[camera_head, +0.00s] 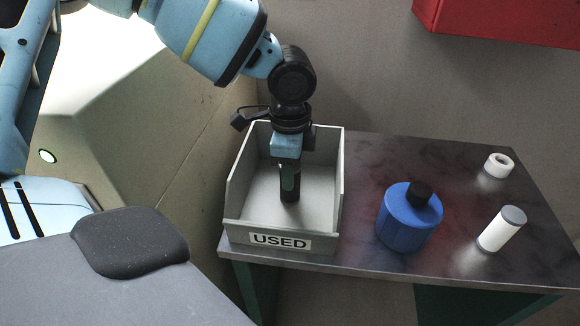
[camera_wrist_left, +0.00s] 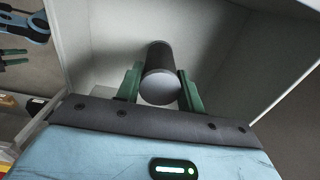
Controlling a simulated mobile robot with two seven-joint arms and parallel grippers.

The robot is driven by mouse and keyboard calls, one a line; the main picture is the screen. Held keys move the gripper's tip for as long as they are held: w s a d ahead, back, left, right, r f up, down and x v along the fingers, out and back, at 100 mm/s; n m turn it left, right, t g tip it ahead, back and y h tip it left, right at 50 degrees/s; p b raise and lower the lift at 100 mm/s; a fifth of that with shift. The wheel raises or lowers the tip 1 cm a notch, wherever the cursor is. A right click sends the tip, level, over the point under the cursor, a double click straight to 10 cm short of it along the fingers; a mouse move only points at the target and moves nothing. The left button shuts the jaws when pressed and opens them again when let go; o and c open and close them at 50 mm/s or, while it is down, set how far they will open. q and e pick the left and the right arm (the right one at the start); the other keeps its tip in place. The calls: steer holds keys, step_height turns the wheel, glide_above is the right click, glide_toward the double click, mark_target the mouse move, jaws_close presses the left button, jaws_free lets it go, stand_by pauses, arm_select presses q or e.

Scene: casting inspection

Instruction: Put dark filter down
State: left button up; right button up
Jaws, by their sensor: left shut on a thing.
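The dark filter (camera_head: 290,191) is a dark cylinder inside the grey bin labelled USED (camera_head: 334,195). My left gripper (camera_head: 289,178) points down into the bin and is shut on the filter. In the left wrist view the filter (camera_wrist_left: 160,72) has a dark side and a pale grey end face, between the green fingers of the left gripper (camera_wrist_left: 160,90). The filter seems upright near the bin floor; I cannot tell if it touches it. My right gripper is in neither view.
The bin stands at the left end of a dark metal table (camera_head: 352,255). To its right are a blue canister (camera_head: 405,222) with a black cap, a white filter (camera_head: 500,230) with a grey end, and a white ring (camera_head: 498,166). A red box (camera_head: 500,20) is on the wall.

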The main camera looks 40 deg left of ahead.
arm_select(q)
steer(key=shift+f, duration=0.1)
steer(key=o, duration=1)
step_height(320, 180, up, 12)
steer(key=shift+r+p, duration=0.15)
steer(key=shift+p, duration=0.45)
